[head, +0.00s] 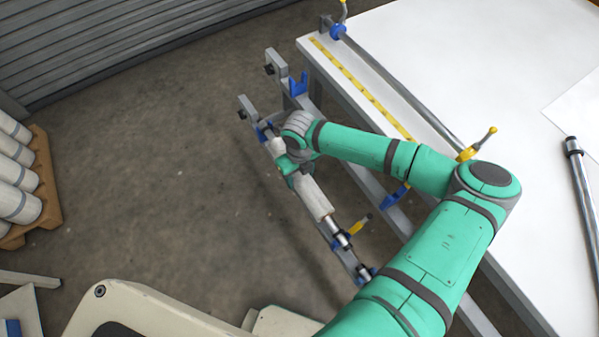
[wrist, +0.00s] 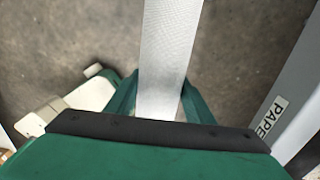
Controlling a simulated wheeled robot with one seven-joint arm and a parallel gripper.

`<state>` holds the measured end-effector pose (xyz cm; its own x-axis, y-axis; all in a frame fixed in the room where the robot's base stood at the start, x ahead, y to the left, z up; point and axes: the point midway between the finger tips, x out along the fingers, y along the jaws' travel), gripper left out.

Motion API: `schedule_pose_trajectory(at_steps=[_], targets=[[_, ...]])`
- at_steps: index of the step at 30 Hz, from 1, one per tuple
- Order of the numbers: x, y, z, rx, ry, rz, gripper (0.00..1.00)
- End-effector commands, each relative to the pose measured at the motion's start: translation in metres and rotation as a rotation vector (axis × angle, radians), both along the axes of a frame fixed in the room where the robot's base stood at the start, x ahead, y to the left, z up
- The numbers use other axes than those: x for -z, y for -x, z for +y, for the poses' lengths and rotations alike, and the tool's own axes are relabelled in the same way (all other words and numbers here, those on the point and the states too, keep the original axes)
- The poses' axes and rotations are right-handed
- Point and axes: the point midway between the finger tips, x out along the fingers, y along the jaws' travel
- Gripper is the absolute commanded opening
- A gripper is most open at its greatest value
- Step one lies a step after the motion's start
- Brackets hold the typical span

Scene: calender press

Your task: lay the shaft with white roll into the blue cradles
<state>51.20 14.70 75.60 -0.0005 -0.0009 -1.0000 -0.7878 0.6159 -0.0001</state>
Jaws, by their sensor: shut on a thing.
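The shaft with white roll (head: 316,200) runs diagonally in the head view, from upper left to lower right, beside the white table. My gripper (head: 296,172) is shut on the roll near its middle. In the wrist view the white roll (wrist: 168,60) passes between my green fingers (wrist: 158,100). A blue cradle (head: 365,273) is at the shaft's lower right end, and another blue cradle (head: 264,131) is at its upper left end. The shaft lies along the line between these two. I cannot tell whether its ends rest in them. My wrist hides part of the roll.
The white table (head: 470,60) has a yellow scale (head: 360,88) and a steel bar (head: 400,88) along its edge. White rolls (head: 18,170) lie on a brown rack at left. The floor between is clear.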

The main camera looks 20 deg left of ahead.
Motion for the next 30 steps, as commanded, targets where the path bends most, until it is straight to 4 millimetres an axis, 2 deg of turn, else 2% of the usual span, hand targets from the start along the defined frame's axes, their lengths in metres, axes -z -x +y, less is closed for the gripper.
schedule_pose_trajectory(at_steps=[30], targets=[[0.0116, -0.0001, 0.0003, -0.001, -0.001, -0.001, 0.12]])
